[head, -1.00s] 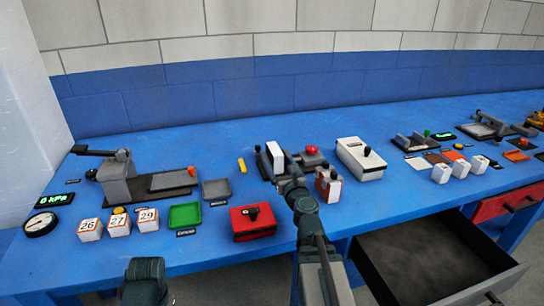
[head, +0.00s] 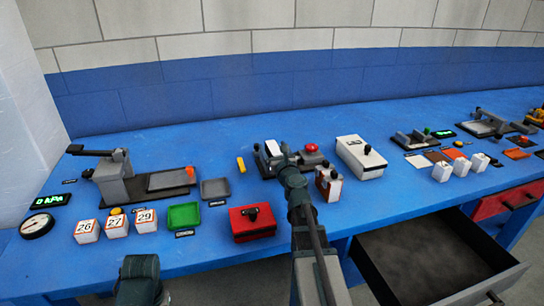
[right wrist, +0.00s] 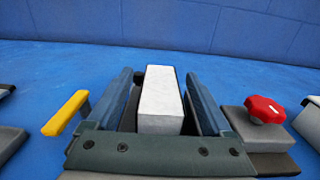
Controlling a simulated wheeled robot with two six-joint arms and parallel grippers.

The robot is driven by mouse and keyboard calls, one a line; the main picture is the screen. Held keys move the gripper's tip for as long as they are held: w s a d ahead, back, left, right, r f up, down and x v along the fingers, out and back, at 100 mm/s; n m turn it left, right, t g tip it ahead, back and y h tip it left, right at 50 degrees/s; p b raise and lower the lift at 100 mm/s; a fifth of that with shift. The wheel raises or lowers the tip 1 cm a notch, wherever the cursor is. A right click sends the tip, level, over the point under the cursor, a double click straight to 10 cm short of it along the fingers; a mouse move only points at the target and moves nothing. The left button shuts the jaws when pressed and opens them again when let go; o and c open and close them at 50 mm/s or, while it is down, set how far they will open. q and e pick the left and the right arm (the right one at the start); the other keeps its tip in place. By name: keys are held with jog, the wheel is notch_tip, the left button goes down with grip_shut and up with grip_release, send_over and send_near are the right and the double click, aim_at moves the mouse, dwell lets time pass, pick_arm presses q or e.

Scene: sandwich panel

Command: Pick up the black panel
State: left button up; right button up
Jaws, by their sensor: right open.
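My right gripper (head: 272,152) is over the grey device in the middle of the bench. In the right wrist view its two fingers (right wrist: 160,95) stand open on either side of a white block (right wrist: 160,105), with a narrow gap on each side. The block's white top also shows in the head view (head: 273,146). A thin dark edge shows along the block's right side; I cannot tell if it is a panel. I cannot clearly pick out the black panel. My left gripper is out of view; only part of my left arm shows at the bottom.
A red knob (right wrist: 264,108) and a yellow piece (right wrist: 66,112) flank the gripper. A white box (head: 362,157), red box (head: 251,229), green tray (head: 184,216) and grey tray (head: 215,189) stand nearby. An open drawer (head: 420,262) juts from the bench front.

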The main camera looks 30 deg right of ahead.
aim_at(274, 147)
jog(key=shift+s, duration=0.15)
jog(key=shift+c, duration=0.3)
grip_shut()
jog(key=shift+r, duration=0.2)
notch_tip(274, 147, up, 18)
jog(key=p, duration=1.8)
jog(key=shift+f, duration=0.15)
